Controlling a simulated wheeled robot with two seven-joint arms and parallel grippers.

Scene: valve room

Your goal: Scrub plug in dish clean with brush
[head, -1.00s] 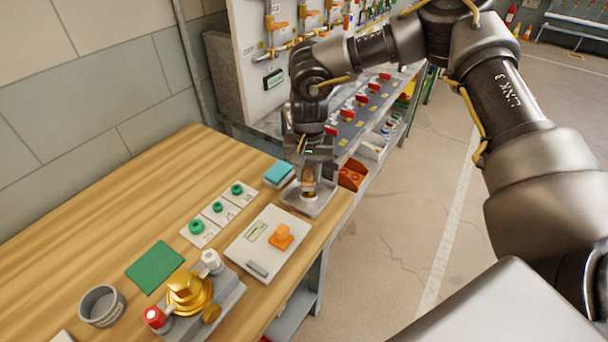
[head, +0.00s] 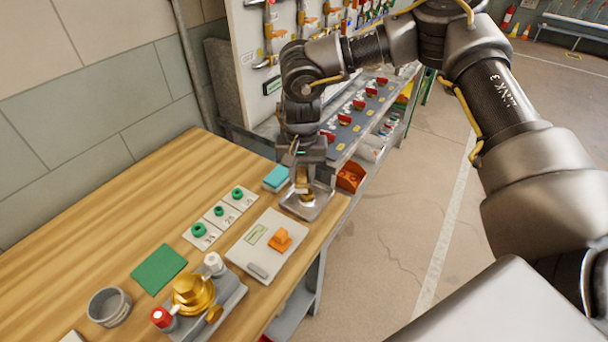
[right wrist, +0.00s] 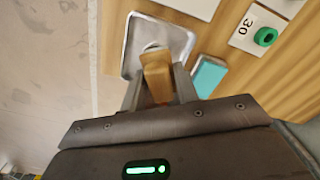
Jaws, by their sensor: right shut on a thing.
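The metal dish (head: 322,205) sits on the wooden bench near its right edge. My right gripper (head: 302,174) is above it, pointing down, shut on the brush (head: 304,188), which has a tan wooden body. In the right wrist view the brush (right wrist: 157,74) stands between the fingers (right wrist: 160,95), with its lower end over the dish (right wrist: 131,45). A pale rounded bit at the brush's far end may be the plug or bristles; I cannot tell which. The plug is not clearly visible. My left gripper is out of view.
A teal sponge-like block (head: 276,178) lies close left of the dish. Cards with green rings (head: 219,211), a white plate with an orange knob (head: 280,240), a green mat (head: 159,270), a brass valve (head: 192,292) and a grey bowl (head: 109,306) occupy the nearer bench. The bench's left part is clear.

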